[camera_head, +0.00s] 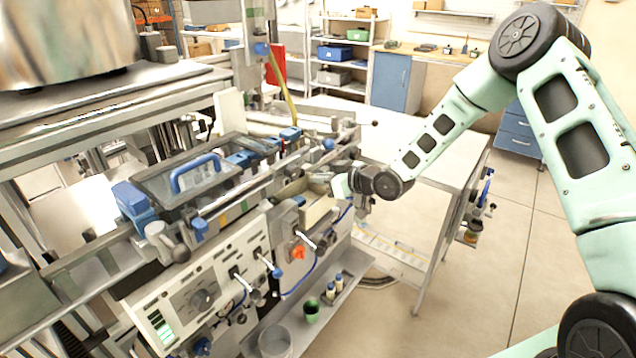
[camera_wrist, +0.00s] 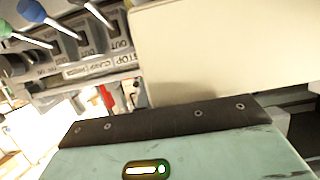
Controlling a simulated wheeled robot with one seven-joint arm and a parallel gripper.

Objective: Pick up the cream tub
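A cream, box-like thing (camera_head: 316,214), which I take to be the cream tub, sits at the front of the machine, just below and left of my gripper. A large plain cream surface (camera_wrist: 225,50), likely its wall, fills the upper right of the wrist view. My gripper (camera_head: 338,184) is at the end of the arm, close to the machine front and beside the cream thing. In the wrist view, my pale green gripper body with a dark edge covers the bottom. Its fingertips are not clear, so I cannot tell whether it is open, or touching the cream surface.
The machine's control panel (camera_head: 205,295) has levers, which also show in the wrist view (camera_wrist: 70,40). A blue-handled cover (camera_head: 190,180) lies on top. A lower shelf holds a green cup (camera_head: 312,311) and a pale bucket (camera_head: 275,343). A white table (camera_head: 430,160) stands behind my arm.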

